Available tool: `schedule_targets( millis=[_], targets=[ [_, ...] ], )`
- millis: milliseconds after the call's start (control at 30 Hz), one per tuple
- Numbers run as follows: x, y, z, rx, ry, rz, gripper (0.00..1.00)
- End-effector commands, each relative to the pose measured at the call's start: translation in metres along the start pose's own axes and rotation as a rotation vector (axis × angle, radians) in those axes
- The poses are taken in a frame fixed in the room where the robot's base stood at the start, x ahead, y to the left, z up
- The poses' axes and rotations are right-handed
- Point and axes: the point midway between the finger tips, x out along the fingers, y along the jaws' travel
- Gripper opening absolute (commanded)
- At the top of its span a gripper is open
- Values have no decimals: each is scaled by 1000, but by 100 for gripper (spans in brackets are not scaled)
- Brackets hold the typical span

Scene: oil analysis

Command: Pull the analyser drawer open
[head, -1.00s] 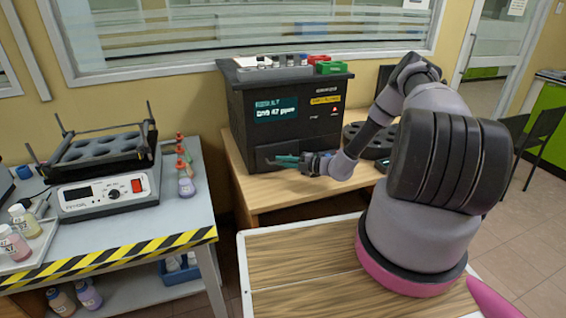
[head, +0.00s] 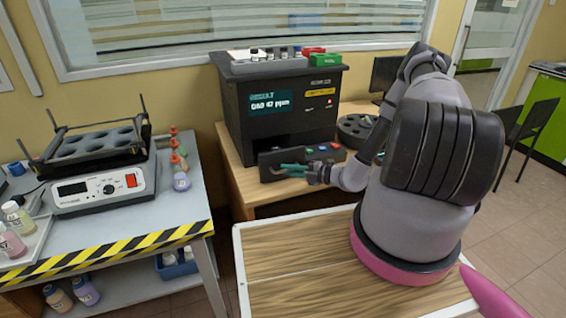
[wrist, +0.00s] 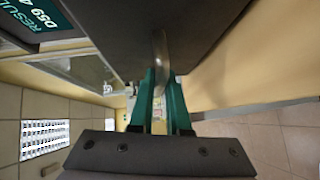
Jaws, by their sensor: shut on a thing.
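The analyser (head: 320,88) is a black box with a lit teal screen on a wooden table in the head view. Its drawer (head: 268,158) stands out from the lower front, with a dark gap above it and small coloured caps showing at the right. My gripper (head: 290,168) is at the drawer's front, its teal fingers shut on the drawer handle. In the wrist view the fingers (wrist: 160,95) close on a curved metal handle (wrist: 159,48) against a dark panel.
A dark round carousel (head: 352,130) stands right of the analyser. At left, a grey bench (head: 120,225) with striped edging holds a heater (head: 105,190) and several bottles. A wood-topped surface with a white rim (head: 290,250) lies in front. Racks sit on top of the analyser.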

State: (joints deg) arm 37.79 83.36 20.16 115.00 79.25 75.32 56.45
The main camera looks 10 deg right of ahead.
Motion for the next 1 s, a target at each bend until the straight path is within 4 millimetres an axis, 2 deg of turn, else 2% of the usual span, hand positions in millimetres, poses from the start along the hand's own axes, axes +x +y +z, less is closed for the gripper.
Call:
schedule_targets(
  millis=[100, 367, 400, 433, 467, 800, 867, 1000],
  targets=[
    [-6, -2, -4, 0, -3, -1, 0],
    [-6, -2, -4, -1, -3, -1, 0],
    [-6, -2, -4, -1, -3, -1, 26],
    [-6, -2, -4, -1, -3, -1, 38],
    [-6, -2, -4, -1, -3, -1, 45],
    [-7, -2, -5, 0, -1, 0, 45],
    [-11, -2, -4, 0, -2, -1, 45],
    [-33, -2, -4, 0, -4, -2, 45]
  ],
)
